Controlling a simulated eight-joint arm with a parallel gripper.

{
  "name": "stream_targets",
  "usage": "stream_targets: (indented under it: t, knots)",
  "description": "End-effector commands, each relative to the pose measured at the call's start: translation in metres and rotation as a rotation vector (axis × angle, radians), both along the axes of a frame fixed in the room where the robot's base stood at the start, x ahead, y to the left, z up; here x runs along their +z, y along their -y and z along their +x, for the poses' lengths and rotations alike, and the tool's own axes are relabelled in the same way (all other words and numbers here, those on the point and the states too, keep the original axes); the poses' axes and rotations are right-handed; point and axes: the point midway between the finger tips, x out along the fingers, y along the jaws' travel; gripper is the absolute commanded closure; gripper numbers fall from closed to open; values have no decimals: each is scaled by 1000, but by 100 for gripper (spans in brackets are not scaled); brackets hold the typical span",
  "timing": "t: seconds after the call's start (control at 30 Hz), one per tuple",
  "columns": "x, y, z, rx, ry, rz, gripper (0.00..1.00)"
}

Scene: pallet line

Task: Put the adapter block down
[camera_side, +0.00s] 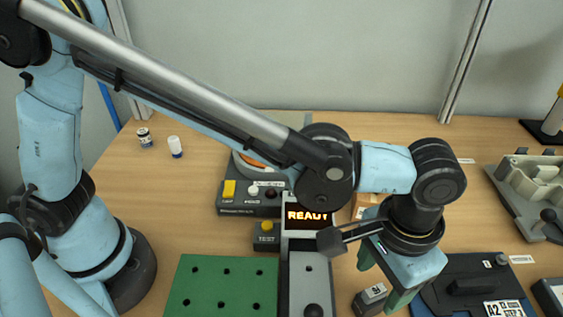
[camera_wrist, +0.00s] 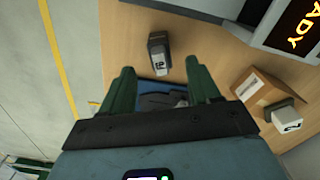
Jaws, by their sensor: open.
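A small dark block with a light, labelled face, which looks like the adapter block (camera_side: 370,299), stands on the wooden table beside the blue-edged A2 plate. In the wrist view the block (camera_wrist: 158,52) is upright, beyond the fingertips and roughly between their lines. My gripper (camera_side: 384,277) is open, its green fingers pointing down just above and beside the block. In the wrist view my gripper (camera_wrist: 158,66) holds nothing between its fingers. I see no finger touching the block; the exact gap is unclear.
A cardboard box (camera_wrist: 262,92) has a pale-topped block (camera_wrist: 287,118) beside it. A grey fixture (camera_side: 530,190) stands at right.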

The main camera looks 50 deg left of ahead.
Motion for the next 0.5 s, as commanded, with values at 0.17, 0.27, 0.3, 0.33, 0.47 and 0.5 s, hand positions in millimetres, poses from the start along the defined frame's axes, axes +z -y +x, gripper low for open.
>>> stream_targets:
  t: [0.17, 0.27, 0.3, 0.33, 0.47, 0.5]
  knots:
    - [33, 0, 0, 0, 0, 0, 38]
    - [46, 0, 0, 0, 0, 0, 38]
    - [50, 0, 0, 0, 0, 0, 38]
    - [53, 0, 0, 0, 0, 0, 38]
    - [61, -1, 0, 1, 1, 0, 38]
    - [63, -3, 2, 4, 3, -3, 38]
